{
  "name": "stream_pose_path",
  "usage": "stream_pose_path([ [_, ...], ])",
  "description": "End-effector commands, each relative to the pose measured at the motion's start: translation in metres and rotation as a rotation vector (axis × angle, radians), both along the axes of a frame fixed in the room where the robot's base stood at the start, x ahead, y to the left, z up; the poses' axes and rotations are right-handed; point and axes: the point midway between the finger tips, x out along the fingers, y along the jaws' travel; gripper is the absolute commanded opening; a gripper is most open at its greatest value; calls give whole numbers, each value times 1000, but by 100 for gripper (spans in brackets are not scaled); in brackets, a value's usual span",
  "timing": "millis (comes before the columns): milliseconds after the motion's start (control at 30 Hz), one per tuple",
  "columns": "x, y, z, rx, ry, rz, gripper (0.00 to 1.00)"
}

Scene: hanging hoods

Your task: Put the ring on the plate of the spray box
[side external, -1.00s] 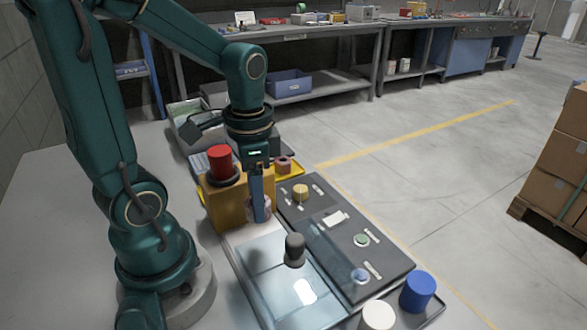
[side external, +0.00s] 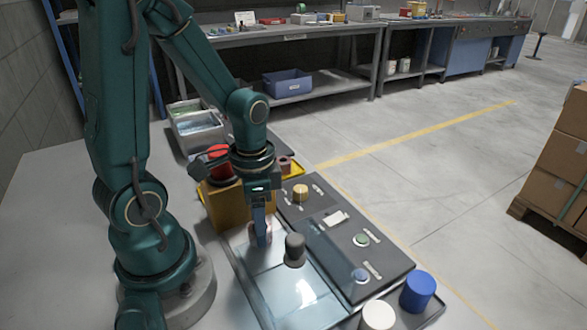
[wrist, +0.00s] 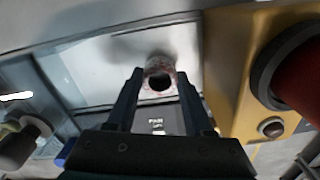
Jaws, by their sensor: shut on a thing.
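My gripper (side external: 261,232) points down and is shut on the ring (wrist: 159,78), a pale, reddish-speckled piece with a dark hole. In the side view the fingers partly hide the ring. In the wrist view a pale flat surface (wrist: 95,75) with a dark frame lies behind the ring. A dark knob (side external: 295,247) stands on the panel, right of my gripper. I cannot tell whether the ring touches the surface below.
A yellow box (side external: 226,207) with a red button (side external: 218,153) stands close to my gripper's left. A dark control panel (side external: 340,235) with several knobs lies to the right. Blue (side external: 418,291) and white (side external: 378,316) cylinders stand at the front right.

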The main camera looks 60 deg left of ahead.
Motion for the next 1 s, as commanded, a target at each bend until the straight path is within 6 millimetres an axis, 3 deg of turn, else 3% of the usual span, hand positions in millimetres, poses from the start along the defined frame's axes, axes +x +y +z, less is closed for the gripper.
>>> stream_pose_path([
  [733, 0, 0, -12, 0, 2, 0, 0],
  [767, 0, 0, -12, -1, 1, 0, 56],
  [833, 0, 0, -12, 0, 1, 0, 83],
  [867, 0, 0, -12, 0, 0, 0, 87],
  [1000, 0, 0, -12, 0, 0, 0, 87],
])
